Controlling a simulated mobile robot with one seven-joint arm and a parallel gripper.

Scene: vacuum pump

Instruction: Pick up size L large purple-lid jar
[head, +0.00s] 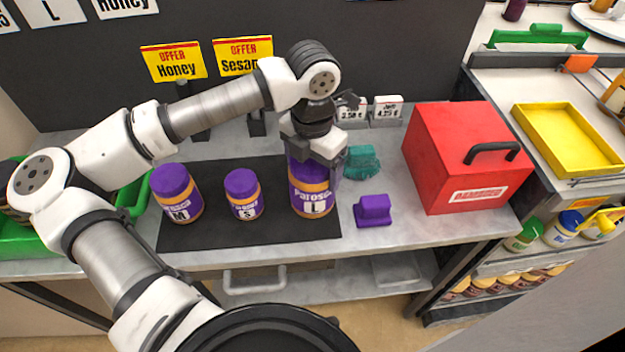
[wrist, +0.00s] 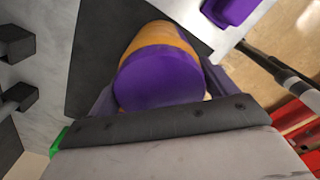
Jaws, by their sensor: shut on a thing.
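The size L jar (head: 311,190) has an orange body with a purple label band marked L. It stands upright at the right end of the black mat (head: 215,232) in the head view. My gripper (head: 314,160) is over it from above, shut on its upper part, and hides most of the lid there. In the wrist view the purple lid (wrist: 160,76) and orange body show between my gripper's fingers (wrist: 155,95). The size M jar (head: 177,193) and the smaller size S jar (head: 243,194) stand to the left on the mat, apart from it.
A purple block-like item (head: 373,211) and a teal one (head: 362,162) lie right of the mat. A red box (head: 465,155) with a black handle stands further right. A green crate (head: 135,198) is at the left.

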